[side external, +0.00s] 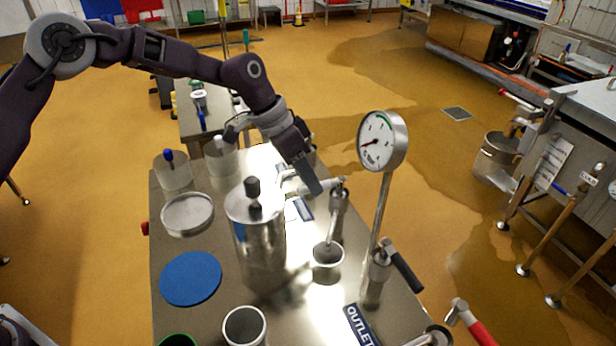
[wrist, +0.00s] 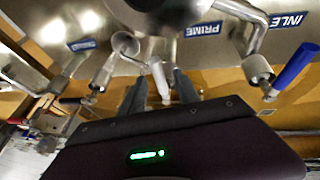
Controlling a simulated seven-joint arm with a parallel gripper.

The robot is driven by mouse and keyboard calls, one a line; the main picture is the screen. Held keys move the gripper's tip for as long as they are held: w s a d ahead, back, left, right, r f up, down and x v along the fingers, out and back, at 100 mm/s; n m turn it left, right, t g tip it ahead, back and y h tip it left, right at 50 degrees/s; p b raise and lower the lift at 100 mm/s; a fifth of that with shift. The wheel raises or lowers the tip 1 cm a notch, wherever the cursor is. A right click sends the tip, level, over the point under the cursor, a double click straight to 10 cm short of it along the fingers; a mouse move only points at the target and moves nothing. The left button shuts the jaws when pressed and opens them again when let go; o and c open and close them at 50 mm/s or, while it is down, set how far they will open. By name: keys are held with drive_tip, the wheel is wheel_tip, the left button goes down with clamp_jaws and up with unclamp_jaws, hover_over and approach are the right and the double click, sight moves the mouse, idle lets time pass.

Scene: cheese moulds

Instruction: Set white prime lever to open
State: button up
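The white prime lever (side external: 322,186) sits on a metal valve post (side external: 339,205) at the back right of the steel bench. In the side view it lies roughly level, its free end pointing left from the post. My gripper (side external: 308,180) is at the lever and partly covers it. In the wrist view the white lever (wrist: 160,78) shows between the two dark fingers of my gripper (wrist: 160,90), with gaps on both sides. The fingers are apart and not closed on it. The PRIME label (wrist: 203,30) lies near the lever on the bench.
A steel canister (side external: 258,240) stands left of the lever. A small metal cup (side external: 327,262) is in front of the post. A pressure gauge (side external: 383,141) on a tall stem rises to the right. A black-handled valve (side external: 405,270) and a blue handle (wrist: 294,66) are nearby.

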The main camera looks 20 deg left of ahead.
drive_tip(key=shift+f, duration=0.1)
drive_tip(key=shift+c, duration=0.2)
clamp_jaws()
idle(1.2)
